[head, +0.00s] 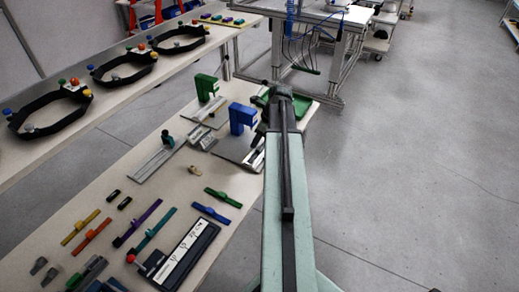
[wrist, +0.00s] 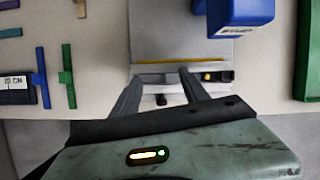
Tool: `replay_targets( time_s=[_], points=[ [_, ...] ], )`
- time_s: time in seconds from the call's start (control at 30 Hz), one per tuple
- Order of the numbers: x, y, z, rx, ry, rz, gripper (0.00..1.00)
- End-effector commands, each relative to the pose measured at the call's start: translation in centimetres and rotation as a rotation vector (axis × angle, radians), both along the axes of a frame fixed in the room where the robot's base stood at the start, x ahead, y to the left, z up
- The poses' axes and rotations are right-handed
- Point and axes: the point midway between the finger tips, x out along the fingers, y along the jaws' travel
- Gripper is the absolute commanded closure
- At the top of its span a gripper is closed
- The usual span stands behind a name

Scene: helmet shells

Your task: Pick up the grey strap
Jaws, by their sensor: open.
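No grey strap can be made out for certain. Small grey pieces (head: 39,265) and a longer dark grey piece (head: 86,272) lie at the bottom left of the near table in the head view; I cannot tell whether one is the strap. My gripper (wrist: 164,76) is open in the wrist view, its two fingers apart over the front part of a grey plate (wrist: 165,35), with nothing seen gripped. A blue block (wrist: 240,14) stands just beyond, to the right. In the head view my arm hides most of the gripper.
Yellow (head: 80,227), orange (head: 91,237), purple (head: 137,222), teal (head: 155,230), blue (head: 211,213) and green (head: 223,197) straps lie on the near table (head: 150,195). A green upright block (head: 205,87) stands farther back. Black rings (head: 48,107) sit on the back table. Floor on the right is clear.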

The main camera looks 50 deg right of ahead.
Motion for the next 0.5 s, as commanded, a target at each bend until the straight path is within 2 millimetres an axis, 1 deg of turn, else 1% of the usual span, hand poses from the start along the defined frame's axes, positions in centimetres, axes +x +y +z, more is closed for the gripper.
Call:
replay_targets(
  time_s=[0.03, 0.1, 0.13, 0.27, 0.4, 0.5],
  points=[
    [-0.8, -1.7, 0.3, 0.023, -0.005, -0.083, 0.47],
    [-1.5, -2.8, 0.4, 0.046, -0.009, -0.154, 0.47],
    [-1.6, -3.0, 0.4, 0.051, -0.01, -0.171, 0.47],
    [-1.6, -3.1, 0.0, 0.055, -0.011, -0.182, 0.47],
    [-1.1, -2.9, -1.9, 0.054, -0.01, -0.18, 0.47],
    [-0.8, -2.9, -2.5, 0.054, -0.009, -0.18, 0.47]
  ],
)
